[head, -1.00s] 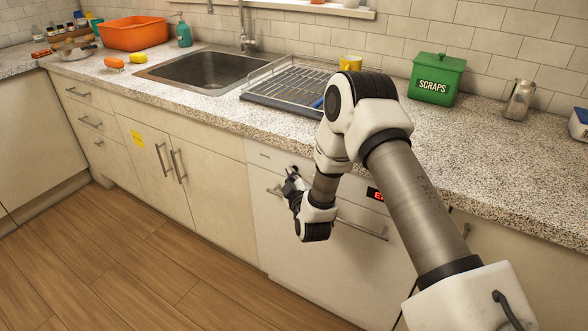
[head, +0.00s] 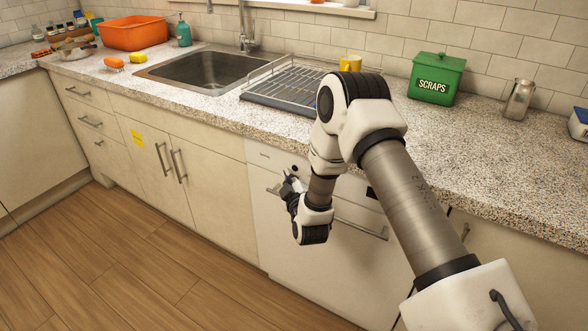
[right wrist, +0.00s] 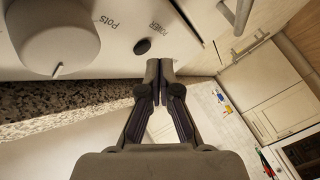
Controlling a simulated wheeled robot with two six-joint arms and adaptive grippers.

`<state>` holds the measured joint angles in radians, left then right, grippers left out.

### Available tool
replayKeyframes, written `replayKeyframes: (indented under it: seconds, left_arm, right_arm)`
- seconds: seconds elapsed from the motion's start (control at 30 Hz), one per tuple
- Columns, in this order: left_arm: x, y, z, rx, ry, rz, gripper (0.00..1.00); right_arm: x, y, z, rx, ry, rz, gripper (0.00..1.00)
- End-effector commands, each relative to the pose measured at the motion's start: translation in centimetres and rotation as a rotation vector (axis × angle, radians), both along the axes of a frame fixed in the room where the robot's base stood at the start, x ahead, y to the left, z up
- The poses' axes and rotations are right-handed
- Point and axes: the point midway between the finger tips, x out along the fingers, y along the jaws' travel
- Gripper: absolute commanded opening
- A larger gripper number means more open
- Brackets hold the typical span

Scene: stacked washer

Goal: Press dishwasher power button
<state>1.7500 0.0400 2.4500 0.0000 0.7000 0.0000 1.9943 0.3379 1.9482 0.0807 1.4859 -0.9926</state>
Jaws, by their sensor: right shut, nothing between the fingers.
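The white dishwasher (head: 320,270) is under the counter, behind my right arm. Its black power button (head: 294,168) shows on the front panel; in the right wrist view the button (right wrist: 142,46) is beside the word POWER. My right gripper (head: 283,182) is shut and empty, in front of the panel at its left part. In the right wrist view its fingertips (right wrist: 160,64) are together just below and right of the button, apart from it in the picture. The panel's display (head: 371,192) is dark, partly hidden by my arm. My left gripper is out of view.
A large dial (right wrist: 55,38) is left of the button in the right wrist view. The dishwasher handle (head: 362,230) sticks out below the panel. The granite counter (head: 480,160) overhangs above. The floor (head: 130,255) in front is clear.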

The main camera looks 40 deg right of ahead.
Motion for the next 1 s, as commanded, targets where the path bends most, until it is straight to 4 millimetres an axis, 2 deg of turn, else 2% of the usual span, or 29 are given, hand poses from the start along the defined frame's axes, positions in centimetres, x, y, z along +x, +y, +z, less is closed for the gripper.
replayKeyframes:
  seconds: [0.5, 0.87, 1.0]
  left_arm:
    - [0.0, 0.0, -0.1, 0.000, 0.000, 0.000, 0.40]
    - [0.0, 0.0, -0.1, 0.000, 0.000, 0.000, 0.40]
    - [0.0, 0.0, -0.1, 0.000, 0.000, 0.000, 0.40]
  right_arm:
    - [-2.1, 5.3, 0.0, -0.001, 0.002, 0.004, 0.00]
    - [-2.2, 5.4, 0.0, 0.016, -0.004, -0.001, 0.00]
    - [-2.3, 5.7, -1.3, 0.135, 0.016, -0.002, 0.00]
